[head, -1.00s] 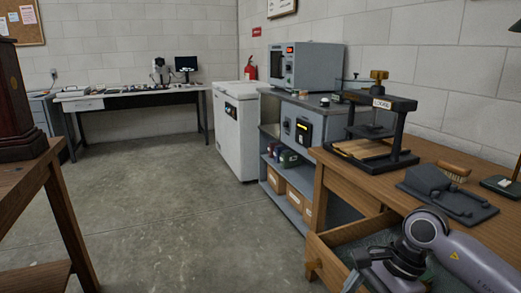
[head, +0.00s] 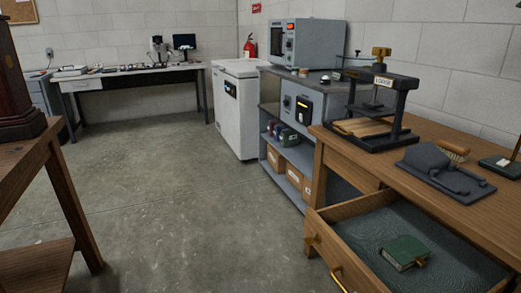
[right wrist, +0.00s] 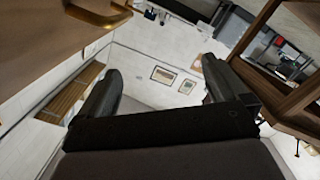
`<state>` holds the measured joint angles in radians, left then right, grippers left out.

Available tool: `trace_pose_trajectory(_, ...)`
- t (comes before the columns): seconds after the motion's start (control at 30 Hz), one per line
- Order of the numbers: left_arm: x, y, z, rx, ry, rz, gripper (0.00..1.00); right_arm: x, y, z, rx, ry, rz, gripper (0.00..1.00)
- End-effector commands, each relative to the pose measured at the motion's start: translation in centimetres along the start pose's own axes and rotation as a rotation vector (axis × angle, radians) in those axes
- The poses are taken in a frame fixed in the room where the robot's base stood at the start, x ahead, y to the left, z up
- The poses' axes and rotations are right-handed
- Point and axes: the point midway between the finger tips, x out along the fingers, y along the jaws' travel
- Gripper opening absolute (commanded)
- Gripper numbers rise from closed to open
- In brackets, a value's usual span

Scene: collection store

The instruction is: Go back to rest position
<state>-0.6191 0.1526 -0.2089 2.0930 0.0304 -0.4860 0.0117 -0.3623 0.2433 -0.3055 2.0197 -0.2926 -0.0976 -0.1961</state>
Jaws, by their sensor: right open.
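My right gripper (right wrist: 158,88) shows in the right wrist view with its two dark fingers spread apart and nothing between them. Beyond the fingers are a pale wall and framed pictures (right wrist: 163,76). In the head view neither gripper nor arm is in sight. The left gripper is not in any view.
An open wooden drawer (head: 345,252) juts from the workbench (head: 465,205) at right; a green book (head: 404,252) lies in it. A black press (head: 375,110) stands on the bench. A wooden table (head: 25,150) is at left. The concrete floor (head: 190,220) between is clear.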

Motion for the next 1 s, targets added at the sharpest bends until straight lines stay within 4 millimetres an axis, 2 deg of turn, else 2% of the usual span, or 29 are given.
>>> trace_pose_trajectory(0.03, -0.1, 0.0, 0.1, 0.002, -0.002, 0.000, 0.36, -1.5, -1.1, 2.1, 0.126, -0.104, -0.018, 1.00)
trace_pose_trajectory(0.1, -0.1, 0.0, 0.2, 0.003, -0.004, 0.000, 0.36, -3.4, -2.6, 4.7, 0.286, -0.236, -0.040, 1.00)
trace_pose_trajectory(0.23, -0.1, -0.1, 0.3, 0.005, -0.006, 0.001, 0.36, -7.7, -5.8, 8.4, 0.561, -0.471, -0.076, 1.00)
trace_pose_trajectory(0.3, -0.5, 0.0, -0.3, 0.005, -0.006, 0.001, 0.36, -9.8, -7.0, 9.1, 0.682, -0.573, -0.090, 1.00)
trace_pose_trajectory(0.33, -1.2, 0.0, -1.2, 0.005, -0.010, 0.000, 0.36, -9.6, -6.0, 8.0, 0.666, -0.559, -0.086, 1.00)
trace_pose_trajectory(1.0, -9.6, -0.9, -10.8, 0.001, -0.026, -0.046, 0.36, -12.0, 2.1, -1.3, 0.632, -0.591, -0.055, 1.00)
